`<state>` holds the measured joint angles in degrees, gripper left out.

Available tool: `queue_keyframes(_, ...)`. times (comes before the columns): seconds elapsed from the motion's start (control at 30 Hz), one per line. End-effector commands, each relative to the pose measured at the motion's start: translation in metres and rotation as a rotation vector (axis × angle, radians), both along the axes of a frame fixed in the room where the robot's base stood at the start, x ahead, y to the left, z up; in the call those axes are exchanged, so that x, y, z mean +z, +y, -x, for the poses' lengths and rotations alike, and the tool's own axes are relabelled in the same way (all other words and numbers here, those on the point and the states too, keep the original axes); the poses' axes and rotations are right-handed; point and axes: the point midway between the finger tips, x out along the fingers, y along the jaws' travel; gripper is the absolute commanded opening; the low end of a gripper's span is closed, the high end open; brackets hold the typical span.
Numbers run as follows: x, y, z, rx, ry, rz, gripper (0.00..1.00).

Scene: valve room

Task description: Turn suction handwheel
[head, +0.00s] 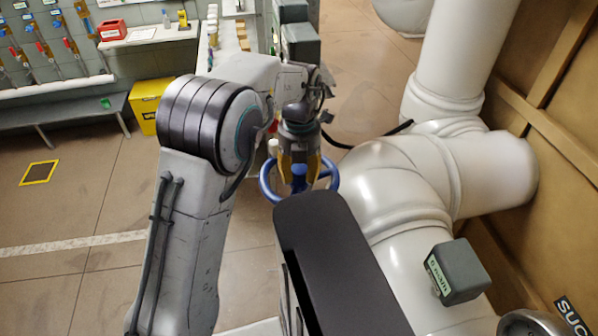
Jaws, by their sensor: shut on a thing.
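The blue handwheel (267,184) is near the middle of the head view, beside the large white pipe. My gripper (299,172) comes down on it from above, with its yellow-sided fingers at the wheel's middle. The gripper is shut on the handwheel, around its blue centre part. My arm and a dark part in front cover the near side of the wheel, so its lower rim and stem are hidden.
Thick white pipes (385,190) fill the right side close to the wheel. A grey box (459,272) is fixed to the lower pipe. A brown framed wall (555,110) is at right. A yellow bin (146,105) and bench (60,112) stand at back left. The left floor is clear.

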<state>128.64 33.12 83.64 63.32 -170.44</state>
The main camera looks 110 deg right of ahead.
Motion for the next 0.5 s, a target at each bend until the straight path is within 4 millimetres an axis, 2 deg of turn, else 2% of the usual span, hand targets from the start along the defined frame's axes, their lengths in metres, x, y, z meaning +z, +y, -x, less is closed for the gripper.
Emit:
queue_keyframes(0.03, -0.0013, -0.0002, 0.0008, -0.001, 0.001, 0.001, 0.41)
queue_keyframes(0.3, -0.0004, -0.0002, 0.0004, -0.001, 0.001, 0.001, 0.65)
queue_keyframes(0.5, 0.0000, -0.0003, 0.0002, -0.001, 0.001, 0.001, 0.65)
